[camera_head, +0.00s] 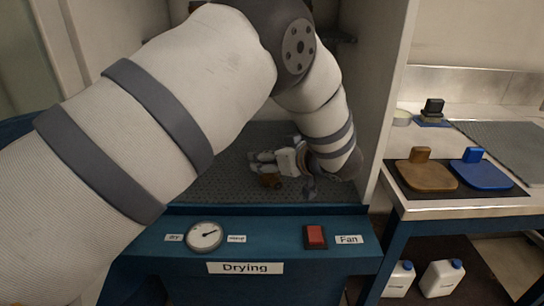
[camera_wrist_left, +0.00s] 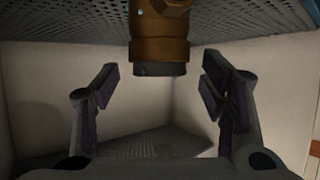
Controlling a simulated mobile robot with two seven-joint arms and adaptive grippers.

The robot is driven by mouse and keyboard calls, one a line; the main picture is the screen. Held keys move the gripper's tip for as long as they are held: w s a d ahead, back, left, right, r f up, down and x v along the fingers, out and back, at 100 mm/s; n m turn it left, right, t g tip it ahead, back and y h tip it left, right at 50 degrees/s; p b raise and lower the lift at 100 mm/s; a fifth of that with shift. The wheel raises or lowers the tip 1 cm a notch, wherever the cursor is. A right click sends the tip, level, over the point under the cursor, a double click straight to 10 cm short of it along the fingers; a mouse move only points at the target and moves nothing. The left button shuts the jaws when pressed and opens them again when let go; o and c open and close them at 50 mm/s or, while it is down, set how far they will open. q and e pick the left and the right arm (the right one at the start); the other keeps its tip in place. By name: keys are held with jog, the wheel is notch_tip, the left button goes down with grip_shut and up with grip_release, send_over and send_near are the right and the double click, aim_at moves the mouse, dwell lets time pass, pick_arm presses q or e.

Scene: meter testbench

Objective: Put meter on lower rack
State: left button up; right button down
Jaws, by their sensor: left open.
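The meter is a brown, bronze-like body with a dark round end. In the left wrist view the meter (camera_wrist_left: 160,47) is near the top centre, between my left gripper's two fingers with a gap on both sides. In the head view a small brown part of the meter (camera_head: 270,180) shows inside the drying cabinet, low beside the gripper. My left gripper (camera_head: 265,165) is open inside the cabinet, just above the perforated rack (camera_head: 225,185). Its spread fingers also show in the left wrist view (camera_wrist_left: 158,72). My right gripper is not in view.
The blue cabinet front (camera_head: 270,268) has a dial (camera_head: 204,236) and a red fan switch (camera_head: 315,236). The cabinet's right wall (camera_head: 380,90) stands close to my arm. A side table at right holds a brown plate (camera_head: 426,177) and a blue plate (camera_head: 486,177). White bottles (camera_head: 441,278) stand below.

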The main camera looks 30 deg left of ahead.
pick_arm(q)
jog(key=v, duration=1.2)
jog(key=shift+d, duration=0.1)
